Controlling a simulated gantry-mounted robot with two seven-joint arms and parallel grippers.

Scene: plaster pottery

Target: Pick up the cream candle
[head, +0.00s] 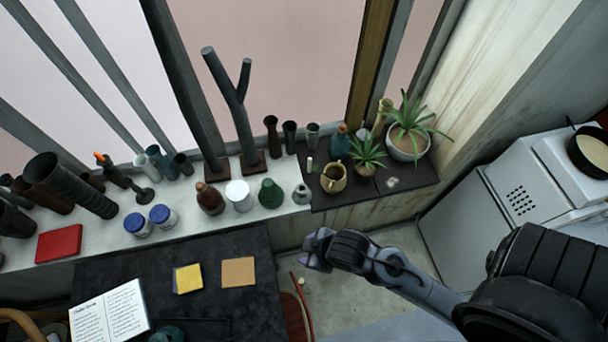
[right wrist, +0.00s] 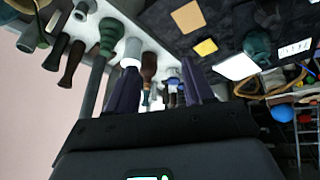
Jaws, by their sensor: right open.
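A small, slim, pale upright cylinder (head: 309,164), which looks like the cream candle, stands on the dark shelf at the left of the tan jug; it is too small to be sure. I cannot pick it out in the right wrist view. My right gripper (head: 308,250) is in front of and below the shelf, apart from the candle. In the right wrist view its two dark fingers (right wrist: 160,78) are spread, with nothing held between them. My left gripper is not in view.
The tan jug (head: 334,178), two potted plants (head: 408,146) and a teal bottle (head: 340,142) crowd the dark shelf (head: 375,195). A grey-white vase (head: 302,194) and green vase (head: 270,193) stand on the white ledge. A dark table (head: 215,255) is lower left.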

